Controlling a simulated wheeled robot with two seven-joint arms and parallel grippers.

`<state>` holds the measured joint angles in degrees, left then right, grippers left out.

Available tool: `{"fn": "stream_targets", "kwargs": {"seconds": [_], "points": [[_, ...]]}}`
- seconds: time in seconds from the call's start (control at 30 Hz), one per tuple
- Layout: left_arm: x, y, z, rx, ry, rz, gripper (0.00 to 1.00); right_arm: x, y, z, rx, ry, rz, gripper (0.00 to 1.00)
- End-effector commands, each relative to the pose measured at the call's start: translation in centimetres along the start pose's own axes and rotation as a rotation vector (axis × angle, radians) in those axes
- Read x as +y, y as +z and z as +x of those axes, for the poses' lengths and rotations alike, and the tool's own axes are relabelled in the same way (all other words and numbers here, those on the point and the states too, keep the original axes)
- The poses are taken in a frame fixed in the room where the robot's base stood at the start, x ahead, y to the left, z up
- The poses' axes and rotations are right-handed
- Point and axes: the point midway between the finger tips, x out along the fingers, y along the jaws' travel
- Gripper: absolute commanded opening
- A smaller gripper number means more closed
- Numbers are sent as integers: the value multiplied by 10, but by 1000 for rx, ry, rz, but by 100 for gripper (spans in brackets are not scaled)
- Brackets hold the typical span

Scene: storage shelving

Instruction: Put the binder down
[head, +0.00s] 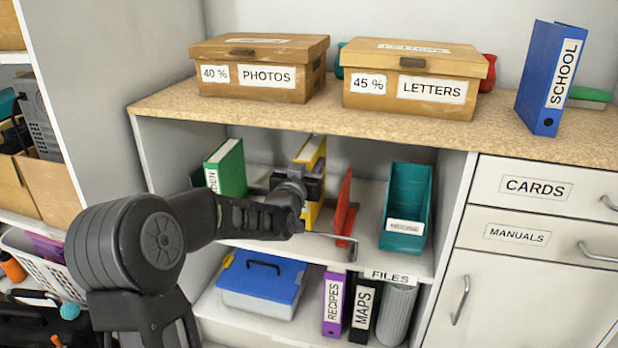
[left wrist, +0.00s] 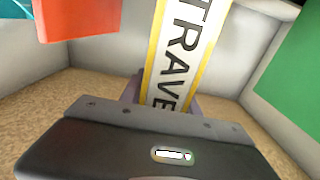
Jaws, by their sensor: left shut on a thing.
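The yellow binder (head: 311,152) stands upright inside the middle shelf compartment, between a green binder and a red divider. Its white spine label reads TRAVE in the left wrist view (left wrist: 182,52), with the end cut off. My left gripper (head: 309,184) reaches into the compartment and is shut on the yellow binder. The gripper and arm cover the middle of the binder, and I cannot tell whether its bottom touches the shelf. My right gripper is not in view.
The green binder (head: 231,170) stands to the left. The red divider (head: 344,208) and a teal holder (head: 406,200) stand to the right. The wooden counter (head: 330,112) is above, with boxes and a blue binder (head: 548,80).

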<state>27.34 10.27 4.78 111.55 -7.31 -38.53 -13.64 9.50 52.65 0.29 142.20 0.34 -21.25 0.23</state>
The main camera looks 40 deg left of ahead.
Motion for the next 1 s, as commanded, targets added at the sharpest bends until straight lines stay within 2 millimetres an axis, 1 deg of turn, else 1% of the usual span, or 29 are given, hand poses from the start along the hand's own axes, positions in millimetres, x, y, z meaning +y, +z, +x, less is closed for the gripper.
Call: {"fn": "stream_targets", "kwargs": {"seconds": [0.03, 0.1, 0.17, 0.23, 0.47, 0.57, 0.6, 0.87, 1.0], "points": [[0, 13, 0, -1, 0, -1, 0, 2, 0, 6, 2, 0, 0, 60], [0, 23, 0, 0, 0, -1, 0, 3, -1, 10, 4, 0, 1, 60], [0, 29, 0, 1, 0, 0, 0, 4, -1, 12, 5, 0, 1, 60], [0, 31, 0, 3, 0, 0, 0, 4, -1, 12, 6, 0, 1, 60], [0, 30, 0, 3, 1, 0, 0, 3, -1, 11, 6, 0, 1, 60], [0, 33, 0, 3, 0, 0, 0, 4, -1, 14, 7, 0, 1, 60], [0, 34, 0, -1, 1, 0, 39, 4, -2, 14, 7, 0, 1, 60], [0, 34, 0, -1, 0, 0, 60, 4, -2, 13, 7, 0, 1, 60], [0, 34, 0, -1, 0, 0, 60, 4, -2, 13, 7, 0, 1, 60]]}}
